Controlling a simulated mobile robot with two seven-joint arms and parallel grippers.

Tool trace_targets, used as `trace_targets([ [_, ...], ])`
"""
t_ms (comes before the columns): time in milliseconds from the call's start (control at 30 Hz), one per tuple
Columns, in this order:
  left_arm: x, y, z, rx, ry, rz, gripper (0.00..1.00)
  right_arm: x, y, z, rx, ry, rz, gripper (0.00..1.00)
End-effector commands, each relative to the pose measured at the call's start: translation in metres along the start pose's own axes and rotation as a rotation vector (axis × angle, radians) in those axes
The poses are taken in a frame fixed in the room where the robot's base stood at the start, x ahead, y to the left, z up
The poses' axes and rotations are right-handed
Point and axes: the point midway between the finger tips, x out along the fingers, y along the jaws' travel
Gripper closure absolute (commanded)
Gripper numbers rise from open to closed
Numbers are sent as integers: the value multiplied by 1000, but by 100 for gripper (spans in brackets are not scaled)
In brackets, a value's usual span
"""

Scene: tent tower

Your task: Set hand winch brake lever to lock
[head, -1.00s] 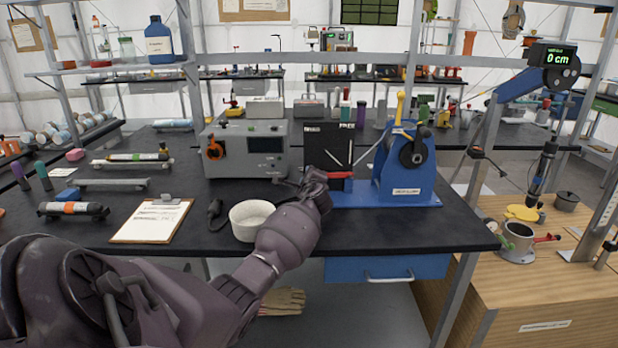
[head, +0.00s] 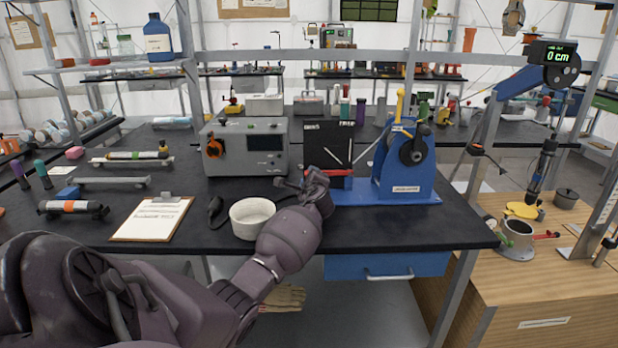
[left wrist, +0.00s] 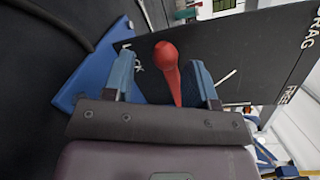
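The blue hand winch (head: 405,170) stands on the black bench, with a black panel (head: 328,143) on its left side. The red brake lever (head: 342,173) points left, low in front of the panel. In the left wrist view the red lever grip (left wrist: 168,68) lies between the blue fingers of my left gripper (left wrist: 164,75). The fingers are spread, with a visible gap on the left finger's side. The panel reads DRAG and FREE at the right; letters beside the lever end in "ck", partly hidden. My left gripper (head: 316,181) reaches in from the front left. My right gripper is out of view.
A white bowl (head: 252,218) stands close left of my left forearm. A grey instrument box (head: 245,147) is behind it, and a clipboard (head: 152,219) lies further left. The bench front right of the winch is clear. A post with a 0 cm display (head: 553,60) rises at right.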

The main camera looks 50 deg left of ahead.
Motion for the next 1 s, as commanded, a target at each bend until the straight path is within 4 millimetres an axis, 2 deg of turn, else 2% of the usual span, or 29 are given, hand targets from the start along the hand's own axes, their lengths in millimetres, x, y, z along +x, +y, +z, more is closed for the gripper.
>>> trace_targets([
  [67,-15,-2,0,-4,4,0,49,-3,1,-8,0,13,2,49],
  [200,-41,-4,2,-5,2,-2,49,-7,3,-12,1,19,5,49],
  [500,-85,-2,1,-3,1,-2,49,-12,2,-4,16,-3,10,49],
  [700,-94,-1,0,-1,1,0,49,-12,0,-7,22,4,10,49],
  [1000,-94,0,0,-1,1,0,49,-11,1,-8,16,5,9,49],
])
